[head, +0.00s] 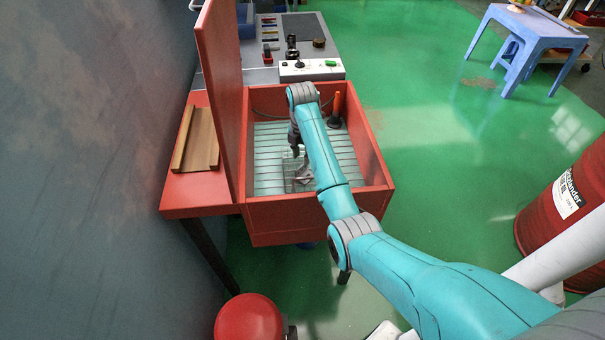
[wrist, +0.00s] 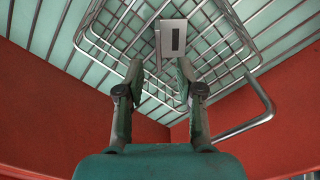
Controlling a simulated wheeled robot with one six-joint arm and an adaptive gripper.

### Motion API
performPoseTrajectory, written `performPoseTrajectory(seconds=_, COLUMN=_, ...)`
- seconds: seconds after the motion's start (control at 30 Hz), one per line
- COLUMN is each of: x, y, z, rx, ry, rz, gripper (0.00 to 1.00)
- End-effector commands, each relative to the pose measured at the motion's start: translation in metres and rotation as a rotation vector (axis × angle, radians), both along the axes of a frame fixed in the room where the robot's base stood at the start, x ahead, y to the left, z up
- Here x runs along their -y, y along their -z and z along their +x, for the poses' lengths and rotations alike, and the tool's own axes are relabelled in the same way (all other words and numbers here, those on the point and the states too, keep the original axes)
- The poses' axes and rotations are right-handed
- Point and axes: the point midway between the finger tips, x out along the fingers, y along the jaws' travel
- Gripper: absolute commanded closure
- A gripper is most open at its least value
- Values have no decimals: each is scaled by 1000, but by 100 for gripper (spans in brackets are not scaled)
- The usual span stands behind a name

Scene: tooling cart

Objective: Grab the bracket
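The bracket (wrist: 173,38) is a pale grey metal plate with a dark slot. In the wrist view it lies at the top centre, among the bars of a wire basket (wrist: 105,38). My gripper (wrist: 160,72) is open, its two fingertips apart, with no object seen between them. The bracket's plate shows just beyond the fingertips, towards the right one; I cannot tell the height gap. In the head view my gripper (head: 297,150) points down into the red box (head: 290,215), above the basket (head: 290,184). My arm hides part of the basket there.
The red box has high walls and a raised lid (head: 220,80) on its left. A slatted floor lies under the basket. An orange-handled tool (head: 337,105) stands in the far right corner. A bent metal bar (wrist: 262,105) shows right of my gripper.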

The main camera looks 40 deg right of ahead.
Motion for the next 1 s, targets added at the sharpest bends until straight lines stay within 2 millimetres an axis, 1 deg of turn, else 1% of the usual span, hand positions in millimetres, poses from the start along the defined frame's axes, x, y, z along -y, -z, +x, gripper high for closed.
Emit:
performPoseTrajectory(seconds=0.07, x=0, y=9, z=0, rx=-2, ry=0, rz=1, gripper=64)
performPoseTrajectory(seconds=0.27, x=-1, y=22, z=0, rx=-1, ry=1, rz=1, gripper=64)
performPoseTrajectory(seconds=0.5, x=-1, y=55, z=2, rx=-1, ry=1, rz=0, gripper=64)
performPoseTrajectory(seconds=0.6, x=-1, y=63, z=2, rx=0, ry=1, rz=0, gripper=64)
performPoseTrajectory(seconds=0.7, x=-1, y=67, z=2, rx=1, ry=1, rz=-1, gripper=64)
performPoseTrajectory(seconds=0.9, x=-1, y=67, z=2, rx=1, ry=2, rz=-1, gripper=64)
performPoseTrajectory(seconds=0.97, x=-1, y=67, z=2, rx=1, ry=2, rz=-1, gripper=79)
performPoseTrajectory(seconds=1.0, x=-1, y=67, z=2, rx=1, ry=2, rz=-1, gripper=89)
